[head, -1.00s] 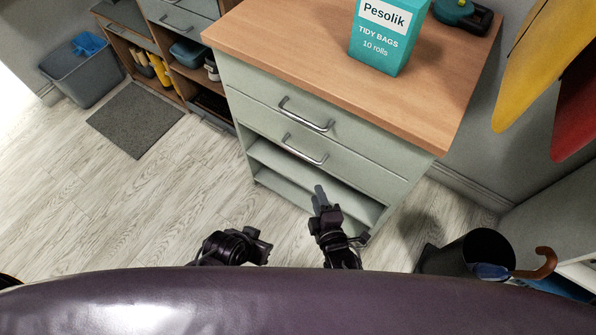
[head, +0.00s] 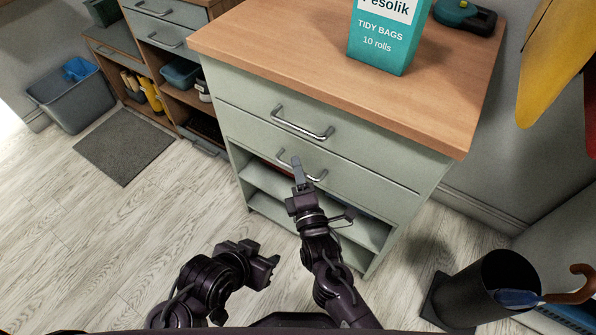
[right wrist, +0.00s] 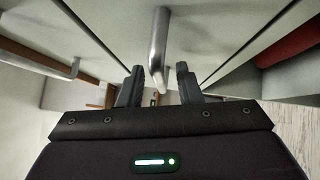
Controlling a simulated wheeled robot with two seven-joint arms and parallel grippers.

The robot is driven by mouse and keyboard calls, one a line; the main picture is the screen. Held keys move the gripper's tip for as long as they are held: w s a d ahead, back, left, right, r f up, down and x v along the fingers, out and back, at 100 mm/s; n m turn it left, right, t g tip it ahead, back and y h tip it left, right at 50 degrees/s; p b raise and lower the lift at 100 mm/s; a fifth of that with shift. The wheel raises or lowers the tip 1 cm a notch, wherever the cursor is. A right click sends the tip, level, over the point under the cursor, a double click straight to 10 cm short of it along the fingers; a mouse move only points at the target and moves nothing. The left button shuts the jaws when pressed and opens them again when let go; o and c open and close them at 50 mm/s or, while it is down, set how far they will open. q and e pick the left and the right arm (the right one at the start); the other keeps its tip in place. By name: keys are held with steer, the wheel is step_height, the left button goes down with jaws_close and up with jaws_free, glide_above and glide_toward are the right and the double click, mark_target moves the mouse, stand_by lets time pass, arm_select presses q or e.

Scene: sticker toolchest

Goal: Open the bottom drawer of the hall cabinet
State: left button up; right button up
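The hall cabinet (head: 232,93) is pale green with a wooden top and two drawer fronts above open shelves. The bottom drawer (head: 365,182) is the lower front and looks shut. Its metal bar handle (head: 318,177) is partly hidden by my right gripper (head: 298,172). In the right wrist view the handle (right wrist: 158,45) runs between the two open fingers of that gripper (right wrist: 158,88), with a gap visible on both sides. My left gripper (head: 262,268) is lower, over the floor in front of the cabinet.
A teal box (head: 381,40) stands on the cabinet top. A black bin (head: 490,287) with an umbrella stands at the lower right. A shelf unit (head: 160,65), a grey tub (head: 72,100) and a mat (head: 124,146) are at the left. The floor between is clear.

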steer(key=shift+w, duration=0.2)
steer(key=shift+c, duration=0.3)
jaws_close()
steer(key=shift+s, duration=0.15)
